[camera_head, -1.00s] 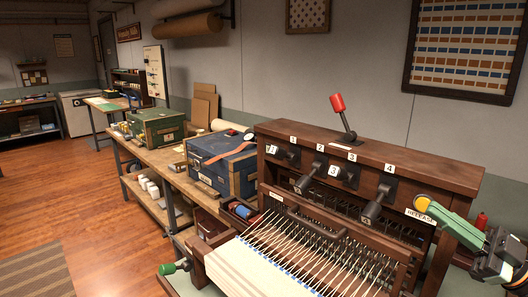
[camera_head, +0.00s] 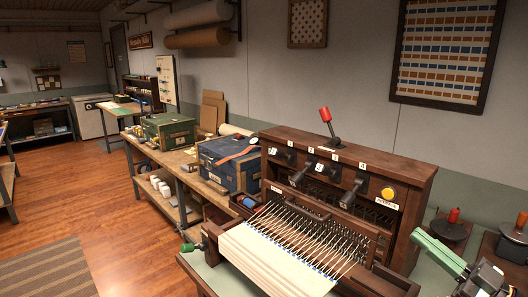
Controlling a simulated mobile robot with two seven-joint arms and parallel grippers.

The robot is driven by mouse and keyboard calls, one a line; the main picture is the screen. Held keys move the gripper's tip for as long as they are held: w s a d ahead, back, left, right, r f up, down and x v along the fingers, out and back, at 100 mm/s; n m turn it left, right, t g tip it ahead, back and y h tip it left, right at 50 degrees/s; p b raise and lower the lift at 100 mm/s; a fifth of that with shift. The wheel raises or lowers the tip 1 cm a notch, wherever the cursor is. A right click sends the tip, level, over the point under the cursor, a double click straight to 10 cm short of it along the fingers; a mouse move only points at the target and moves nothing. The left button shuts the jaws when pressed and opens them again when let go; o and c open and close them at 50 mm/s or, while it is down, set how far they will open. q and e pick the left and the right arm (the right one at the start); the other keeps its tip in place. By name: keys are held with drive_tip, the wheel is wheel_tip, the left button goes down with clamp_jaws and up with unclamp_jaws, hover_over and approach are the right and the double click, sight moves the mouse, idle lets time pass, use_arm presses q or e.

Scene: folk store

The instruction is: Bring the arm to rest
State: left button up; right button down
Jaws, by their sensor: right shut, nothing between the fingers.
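My right gripper (camera_head: 418,237) is at the lower right, with green fingers pointing up and left. It is shut and empty, apart from the loom and in front of its right end. The wooden loom (camera_head: 420,180) has a red-knobbed lever (camera_head: 325,114) on top, several numbered dark levers on its front and a round yellow button (camera_head: 389,193) above a label. Cream cloth (camera_head: 265,265) and threads stretch across its front. My left gripper is not in view.
A blue trunk (camera_head: 222,170) and a green trunk (camera_head: 168,132) stand on the bench to the left. The wooden floor (camera_head: 110,210) is open at the left.

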drive_tip(key=s+a+f+m+g+h, duration=0.2)
drive_tip(key=f+m+h, duration=0.3)
drive_tip(key=f, duration=0.6)
drive_tip(key=s+a+f+m+g+h, duration=0.1)
drive_tip(key=a+f+m+g+h, duration=0.15)
drive_tip(key=f+h, duration=0.65)
drive_tip(key=s+a+f+m+g, duration=0.1)
drive_tip(key=s+a+f+g, duration=0.25)
drive_tip(key=s+f, duration=0.45)
drive_tip(key=s+a+f+m+g, duration=0.1)
drive_tip(key=s+a+f+g, duration=0.3)
drive_tip(key=s, duration=0.8)
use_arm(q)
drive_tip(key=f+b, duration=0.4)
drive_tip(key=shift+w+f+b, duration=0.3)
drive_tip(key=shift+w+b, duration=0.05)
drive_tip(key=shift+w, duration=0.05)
use_arm(e)
drive_tip(key=w+a+f+t+y, duration=0.2)
drive_tip(key=w+f+t, duration=0.2)
drive_tip(key=f, duration=1.1)
drive_tip(key=shift+w+y, duration=0.15)
drive_tip(key=shift+y, duration=0.15)
